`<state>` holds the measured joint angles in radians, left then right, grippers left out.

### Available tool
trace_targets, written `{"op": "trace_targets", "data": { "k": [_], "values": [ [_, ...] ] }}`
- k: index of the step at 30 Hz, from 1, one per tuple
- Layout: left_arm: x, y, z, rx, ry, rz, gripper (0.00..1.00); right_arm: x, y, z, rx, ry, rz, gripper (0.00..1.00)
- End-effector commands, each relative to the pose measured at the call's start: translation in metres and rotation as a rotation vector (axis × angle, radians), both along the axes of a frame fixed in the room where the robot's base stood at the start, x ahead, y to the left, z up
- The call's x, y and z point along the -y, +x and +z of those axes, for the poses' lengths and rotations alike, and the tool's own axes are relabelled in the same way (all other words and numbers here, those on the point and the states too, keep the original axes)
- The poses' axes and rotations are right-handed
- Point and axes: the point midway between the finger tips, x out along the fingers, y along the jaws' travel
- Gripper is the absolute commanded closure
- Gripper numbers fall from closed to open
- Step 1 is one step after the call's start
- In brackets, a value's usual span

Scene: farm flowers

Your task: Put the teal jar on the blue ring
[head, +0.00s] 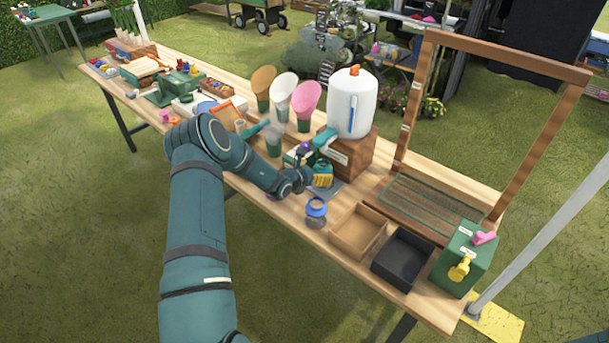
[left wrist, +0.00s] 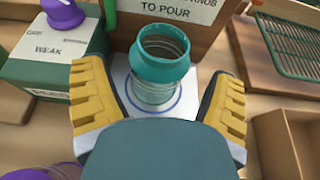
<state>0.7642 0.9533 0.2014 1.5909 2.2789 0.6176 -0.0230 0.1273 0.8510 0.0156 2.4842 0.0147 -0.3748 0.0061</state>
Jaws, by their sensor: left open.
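The teal jar (left wrist: 163,65), a clear ribbed jar with a teal rim, stands upright on a pale plate (left wrist: 118,75). A thin blue ring (left wrist: 177,98) is drawn on the plate around the jar's base; its near part is hidden by my gripper body. My left gripper (left wrist: 158,106) is open, one yellow-padded finger on each side of the jar, with no clear contact. In the head view my left gripper (head: 320,178) is low over the plate (head: 335,190) and largely hides the jar. My right gripper is not in view.
A jar with a blue-purple rim (head: 316,208) stands close in front of the gripper. A wooden block (head: 352,152) bearing a white dispenser (head: 352,103) is behind. A brown tray (head: 357,232) and a black tray (head: 402,257) lie to the right. A green box (left wrist: 50,65) is at left.

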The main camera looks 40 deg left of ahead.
Motion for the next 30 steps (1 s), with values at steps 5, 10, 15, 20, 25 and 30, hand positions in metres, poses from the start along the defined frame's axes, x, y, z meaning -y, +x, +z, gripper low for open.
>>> {"op": "trace_targets", "data": {
  "k": [5,10,15,20,25,30],
  "values": [
    [-0.004,-0.036,0.016,-0.001,0.002,0.000,0.14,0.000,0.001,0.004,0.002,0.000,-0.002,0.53],
    [-0.005,-0.061,0.026,-0.001,0.002,-0.001,0.14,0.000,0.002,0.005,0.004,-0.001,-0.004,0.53],
    [-0.006,-0.074,0.030,-0.001,0.001,0.000,0.14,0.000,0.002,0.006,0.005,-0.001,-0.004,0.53],
    [-0.006,-0.077,0.031,-0.001,0.001,0.000,0.14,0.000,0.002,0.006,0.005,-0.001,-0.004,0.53],
    [-0.006,-0.077,0.031,0.000,0.001,0.000,0.14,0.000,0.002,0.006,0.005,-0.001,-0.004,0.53],
    [-0.006,-0.077,0.031,0.000,0.001,0.000,0.14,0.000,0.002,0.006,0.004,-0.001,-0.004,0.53]
  ]
}}
